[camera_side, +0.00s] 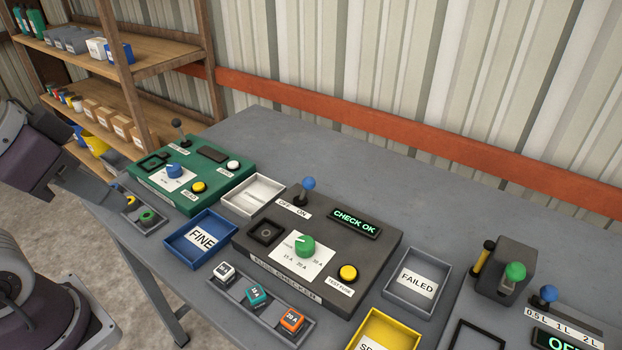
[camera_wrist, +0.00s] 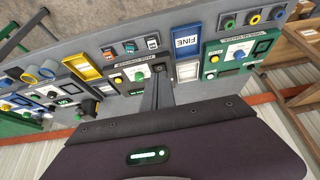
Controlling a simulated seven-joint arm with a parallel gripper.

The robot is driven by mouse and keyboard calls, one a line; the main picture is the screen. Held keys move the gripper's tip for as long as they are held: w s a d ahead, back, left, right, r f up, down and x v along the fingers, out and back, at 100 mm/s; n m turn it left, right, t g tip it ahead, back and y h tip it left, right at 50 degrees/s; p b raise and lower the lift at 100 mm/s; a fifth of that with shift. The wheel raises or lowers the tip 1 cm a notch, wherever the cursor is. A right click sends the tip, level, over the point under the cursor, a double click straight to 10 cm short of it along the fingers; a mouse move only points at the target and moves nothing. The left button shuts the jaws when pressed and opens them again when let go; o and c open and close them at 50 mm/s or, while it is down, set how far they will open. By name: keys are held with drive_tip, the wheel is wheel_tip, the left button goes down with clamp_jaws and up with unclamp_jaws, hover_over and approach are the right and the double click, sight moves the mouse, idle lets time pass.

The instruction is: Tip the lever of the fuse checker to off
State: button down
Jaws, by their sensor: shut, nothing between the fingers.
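The fuse checker (camera_side: 345,262) is a dark grey box in the middle of the bench. Its lever (camera_side: 308,186) has a blue knob and leans right, toward the ON side of its OFF/ON label (camera_side: 294,208). Its display (camera_side: 355,223) is lit green and reads CHECK OK. In the wrist view, the fuse checker (camera_wrist: 125,76) lies beyond my gripper (camera_wrist: 162,76), and I cannot make out the lever there. My gripper is shut and empty. In the side view my arm is at the left edge, well apart from the lever.
A green device (camera_side: 205,160) with a black lever stands to the left. The FINE tray (camera_side: 176,244), FAILED tray (camera_side: 394,297), yellow tray (camera_side: 362,325) and a fuse rack (camera_side: 245,303) surround the checker. Another device (camera_side: 502,270) stands at right. The bench behind the checker is clear.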

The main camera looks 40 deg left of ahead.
drive_tip(key=w+d+r+m, duration=0.15)
drive_tip(key=w+r, duration=0.25)
drive_tip(key=w, duration=0.6)
drive_tip(key=m+g+h, duration=0.2)
drive_tip(key=m, duration=0.4)
hover_over(306, 190)
drive_tip(key=w+d, duration=0.2)
drive_tip(key=w, duration=0.1)
wheel_tip(306, 190, down, 11)
drive_tip(key=shift+n, duration=0.25)
drive_tip(key=x, duration=1)
drive_tip(key=shift+w+f, duration=0.1)
drive_tip(key=shift+f, duration=0.3)
drive_tip(key=shift+s+a, duration=0.9)
drive_tip(key=shift+s, duration=0.15)
drive_tip(key=shift+s+a, duration=0.35)
drive_tip(key=shift+s, duration=0.2)
